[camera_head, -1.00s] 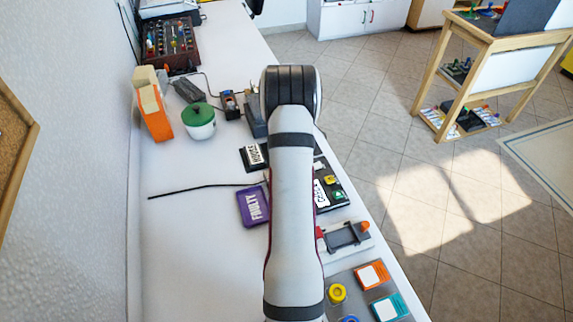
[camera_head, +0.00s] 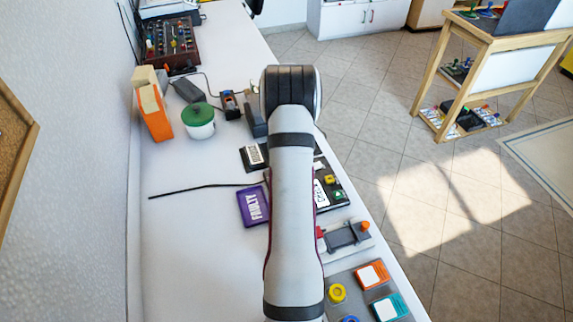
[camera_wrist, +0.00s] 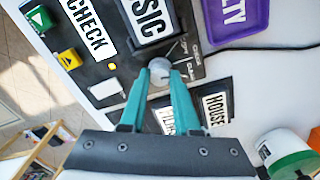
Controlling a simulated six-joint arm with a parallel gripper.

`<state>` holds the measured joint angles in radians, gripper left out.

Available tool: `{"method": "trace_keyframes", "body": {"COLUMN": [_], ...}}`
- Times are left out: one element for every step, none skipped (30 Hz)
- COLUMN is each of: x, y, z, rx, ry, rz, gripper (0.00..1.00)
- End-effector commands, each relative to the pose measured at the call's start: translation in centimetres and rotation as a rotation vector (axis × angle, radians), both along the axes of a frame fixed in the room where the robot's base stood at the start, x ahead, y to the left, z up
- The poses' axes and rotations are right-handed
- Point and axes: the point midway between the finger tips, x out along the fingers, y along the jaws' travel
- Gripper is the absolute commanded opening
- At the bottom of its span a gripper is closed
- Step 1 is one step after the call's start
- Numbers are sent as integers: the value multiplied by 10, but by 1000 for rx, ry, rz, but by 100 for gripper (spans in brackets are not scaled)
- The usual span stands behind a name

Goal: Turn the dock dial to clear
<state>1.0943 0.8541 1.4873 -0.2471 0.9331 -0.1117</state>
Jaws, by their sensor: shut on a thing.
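The dock is a black board (camera_head: 343,201) on the white bench, partly hidden behind my arm in the head view. In the wrist view, its dial (camera_wrist: 159,65) is a small pale round knob beside tiny printed words, one of which seems to read CLEAR. My gripper (camera_wrist: 160,75) has its teal fingers shut on the dial, one on each side. A thin line runs from near the knob toward the upper right; I cannot tell which word the dial points to. The head view hides my gripper behind the arm.
Labels MUSIC (camera_wrist: 150,20) and CHECK (camera_wrist: 88,28) lie beside the dial, with green (camera_wrist: 40,18) and yellow (camera_wrist: 69,59) buttons. A HOUSE case (camera_wrist: 216,108) and a purple FAULTY case (camera_head: 253,206) are close by. A green-lidded pot (camera_head: 199,120) stands farther back.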

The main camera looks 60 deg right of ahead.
Motion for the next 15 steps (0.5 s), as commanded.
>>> {"method": "trace_keyframes", "body": {"x": [0,0,0,0,0,0,0,0,0,0,0,0,0,0,0], "y": [0,0,0,0,0,0,0,0,0,0,0,0,0,0,0], "z": [1,1,1,1,1,1,1,1,1,1,1,1,1,1,1], "rx": [0,0,0,0,0,0,0,0,0,0,0,0,0,0,0], "ry": [-1,-1,-1,-1,-1,-1,-1,-1,-1,-1,-1,-1,-1,-1,-1], "rz": [-36,-61,-96,-122,-148,-182,-208,-233,-266,-290,-314,-344,-365,-386,-413], "gripper": [0,0,0,0,0,0,0,0,0,0,0,0,0,0,0]}}
